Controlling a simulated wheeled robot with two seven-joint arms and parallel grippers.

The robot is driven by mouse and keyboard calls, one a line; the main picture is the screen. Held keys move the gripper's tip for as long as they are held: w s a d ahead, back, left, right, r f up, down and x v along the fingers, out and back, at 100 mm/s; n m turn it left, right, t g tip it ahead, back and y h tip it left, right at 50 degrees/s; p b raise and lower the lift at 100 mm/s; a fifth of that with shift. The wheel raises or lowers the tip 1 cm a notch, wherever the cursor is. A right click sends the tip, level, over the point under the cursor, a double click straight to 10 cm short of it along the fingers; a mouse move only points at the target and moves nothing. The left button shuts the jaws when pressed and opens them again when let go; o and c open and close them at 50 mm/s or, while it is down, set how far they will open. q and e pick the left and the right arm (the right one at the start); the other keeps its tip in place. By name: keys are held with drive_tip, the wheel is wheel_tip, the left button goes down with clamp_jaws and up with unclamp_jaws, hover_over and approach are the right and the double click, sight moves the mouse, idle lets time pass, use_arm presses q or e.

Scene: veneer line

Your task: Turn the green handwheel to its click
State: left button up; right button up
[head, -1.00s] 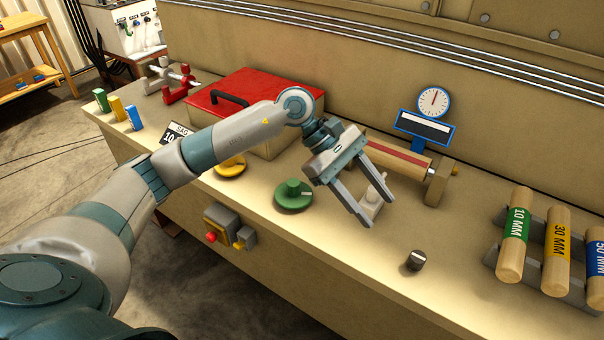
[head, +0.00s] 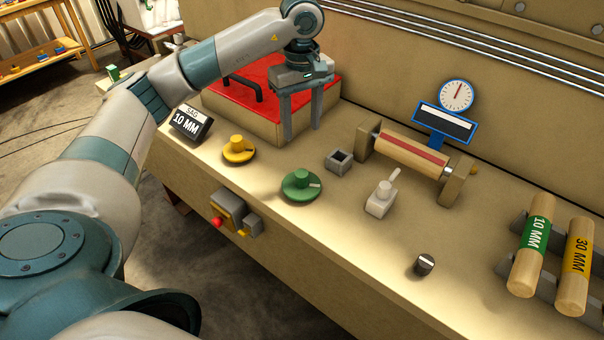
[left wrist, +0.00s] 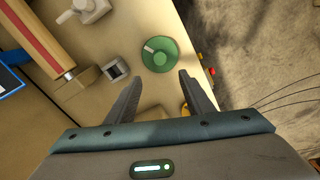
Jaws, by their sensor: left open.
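The green handwheel (head: 301,186) lies flat on the bench top near its front edge, a disc with a raised hub and a pale mark on its right side. In the left wrist view the green handwheel (left wrist: 160,54) sits just beyond the fingertips, with its pale mark at the upper left. My left gripper (head: 301,135) points down, open and empty, behind the handwheel and in front of the red-lidded box. The open fingers of my left gripper (left wrist: 158,78) also show in the wrist view, apart from the wheel. My right gripper is not in view.
A yellow knob (head: 238,150) stands left of the handwheel. A small grey square socket (head: 339,160), a grey lever switch (head: 381,198) and a roller (head: 408,158) stand to its right. The red-lidded box (head: 258,119) is behind. A dark knob (head: 425,264) is farther right.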

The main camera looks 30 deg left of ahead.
sight(302, 173)
use_arm(q)
wheel_tip(302, 173, down, 15)
drive_tip(key=p, duration=0.6)
drive_tip(key=shift+f, duration=1.15)
drive_tip(key=c, duration=1)
